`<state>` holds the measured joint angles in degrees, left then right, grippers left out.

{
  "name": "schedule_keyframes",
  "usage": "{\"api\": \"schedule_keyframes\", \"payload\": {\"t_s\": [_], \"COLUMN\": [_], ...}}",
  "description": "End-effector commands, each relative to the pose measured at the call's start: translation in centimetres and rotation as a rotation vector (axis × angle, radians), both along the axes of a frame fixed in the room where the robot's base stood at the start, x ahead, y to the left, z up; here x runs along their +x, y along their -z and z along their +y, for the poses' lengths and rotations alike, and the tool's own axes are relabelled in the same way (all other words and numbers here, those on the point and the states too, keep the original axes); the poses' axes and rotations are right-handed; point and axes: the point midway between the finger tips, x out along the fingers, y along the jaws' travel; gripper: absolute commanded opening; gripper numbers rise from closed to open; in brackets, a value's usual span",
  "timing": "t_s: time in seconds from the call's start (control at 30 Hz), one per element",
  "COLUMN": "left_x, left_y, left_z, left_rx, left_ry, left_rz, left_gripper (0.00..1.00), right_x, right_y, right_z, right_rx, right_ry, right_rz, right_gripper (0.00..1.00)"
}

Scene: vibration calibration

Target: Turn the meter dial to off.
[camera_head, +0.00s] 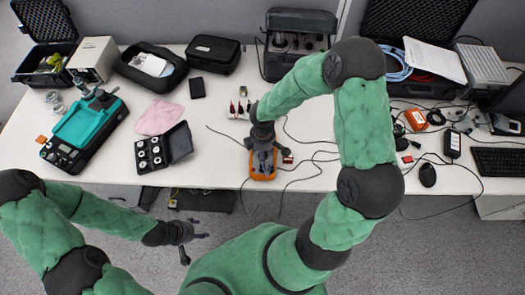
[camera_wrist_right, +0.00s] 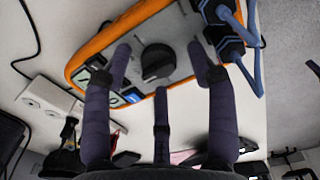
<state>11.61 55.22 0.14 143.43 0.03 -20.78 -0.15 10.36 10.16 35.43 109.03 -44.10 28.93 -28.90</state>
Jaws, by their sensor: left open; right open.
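The orange-edged meter (camera_head: 263,176) lies near the table's front edge, mostly covered by my right gripper (camera_head: 263,152) in the head view. In the right wrist view, the meter's grey face shows a round dark dial (camera_wrist_right: 157,59), buttons and plugged-in leads on the right side. My right gripper (camera_wrist_right: 159,56) is open, its fingers spread on either side of the dial, with a gap to it. I cannot tell which setting the dial points to. My left gripper (camera_head: 188,240) is open and empty, over the floor in front of the table.
Cables (camera_head: 301,160) run across the table around the meter. A black case with round parts (camera_head: 152,156), a pink cloth (camera_head: 159,117) and a teal device (camera_head: 90,124) stand to the left. A black mouse (camera_head: 427,175) and a keyboard (camera_head: 499,161) are to the right.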

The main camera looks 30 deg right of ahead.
Motion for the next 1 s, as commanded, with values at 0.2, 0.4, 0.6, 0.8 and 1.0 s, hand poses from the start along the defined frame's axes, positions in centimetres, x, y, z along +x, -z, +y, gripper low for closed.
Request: {"api": "schedule_keyframes", "payload": {"t_s": [0.2, 0.4, 0.6, 0.8, 1.0], "left_x": [0.0, 0.0, 0.0, 0.0, 0.0], "left_y": [0.0, 0.0, 0.0, 0.0, 0.0], "left_z": [0.0, 0.0, 0.0, 0.0, 0.0], "left_rx": [0.000, 0.000, 0.000, 0.000, 0.000], "left_ry": [0.000, 0.000, 0.000, 0.000, 0.000], "left_rz": [0.000, 0.000, 0.000, 0.000, 0.000], "left_gripper": [0.58, 0.58, 0.58, 0.58, 0.58], "right_x": [0.2, 0.2, 0.1, 0.1, 0.0], "right_y": [-1.1, -4.7, -8.6, -11.1, -12.0], "right_z": [-0.1, -0.1, 0.0, 0.0, 0.0], "right_rx": [-0.003, -0.003, 0.000, -0.001, 0.001], "right_ry": [0.001, 0.001, 0.001, 0.000, -0.001], "right_rz": [-0.004, -0.006, -0.004, -0.003, 0.001], "right_gripper": [0.58, 0.58, 0.58, 0.58, 0.58]}}
